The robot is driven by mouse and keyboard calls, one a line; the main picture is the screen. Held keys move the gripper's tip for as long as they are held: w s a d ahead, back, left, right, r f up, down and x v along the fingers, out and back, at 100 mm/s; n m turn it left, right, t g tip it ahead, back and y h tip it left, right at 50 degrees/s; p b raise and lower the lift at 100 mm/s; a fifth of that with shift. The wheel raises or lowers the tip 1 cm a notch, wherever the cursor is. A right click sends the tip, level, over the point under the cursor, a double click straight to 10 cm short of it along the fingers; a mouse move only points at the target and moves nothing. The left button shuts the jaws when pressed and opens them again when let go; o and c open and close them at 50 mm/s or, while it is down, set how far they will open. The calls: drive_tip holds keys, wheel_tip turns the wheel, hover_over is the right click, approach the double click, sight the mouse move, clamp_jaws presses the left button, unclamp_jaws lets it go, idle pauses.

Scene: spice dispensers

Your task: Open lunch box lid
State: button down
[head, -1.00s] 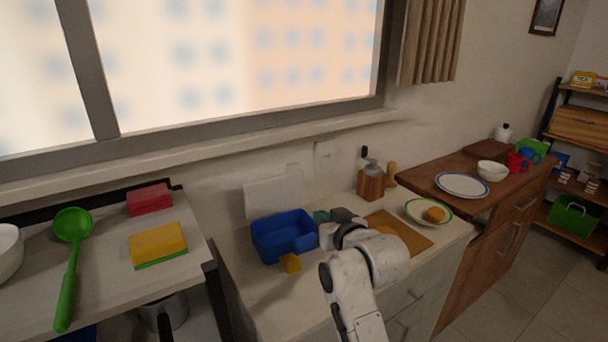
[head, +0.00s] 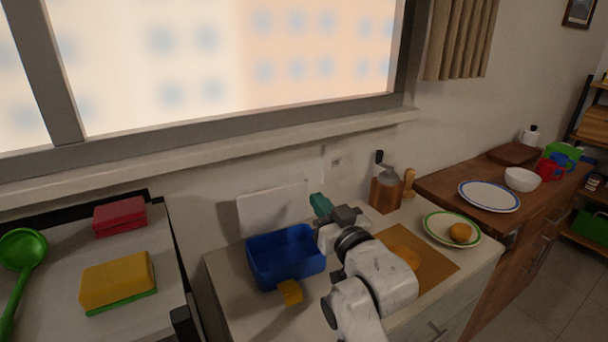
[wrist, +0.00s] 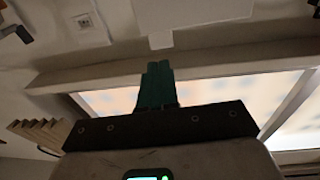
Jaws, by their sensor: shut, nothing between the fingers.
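The lunch box is an open blue tub (head: 262,268) on the counter in the head view. A pale white panel, which looks like its lid (head: 270,209), stands upright behind the tub, near the wall. A pale panel with a small tab, probably the same lid (wrist: 190,12), shows at the top of the wrist view. My gripper (head: 318,201) has teal fingers pointing up and stands just right of the lid and tub, apart from them. In the wrist view its fingers (wrist: 157,78) are together with nothing between them.
A small yellow piece (head: 290,292) is at the tub's front. A wooden holder (head: 385,194) stands behind my arm. To the right are a brown board (head: 440,266) and a green-rimmed plate (head: 437,221) with a round bun. A window sill (head: 230,147) runs above.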

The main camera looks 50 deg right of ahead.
sight(298, 176)
drive_tip(key=p+x, duration=0.2)
drive_tip(key=x, duration=0.4)
drive_tip(key=shift+w+d+r+p, duration=0.1)
drive_tip(key=shift+r+p, duration=0.05)
drive_tip(key=shift+p, duration=0.15)
drive_tip(key=shift+x, duration=0.75)
drive_tip(key=shift+w+p, duration=0.1)
drive_tip(key=shift+p, duration=0.25)
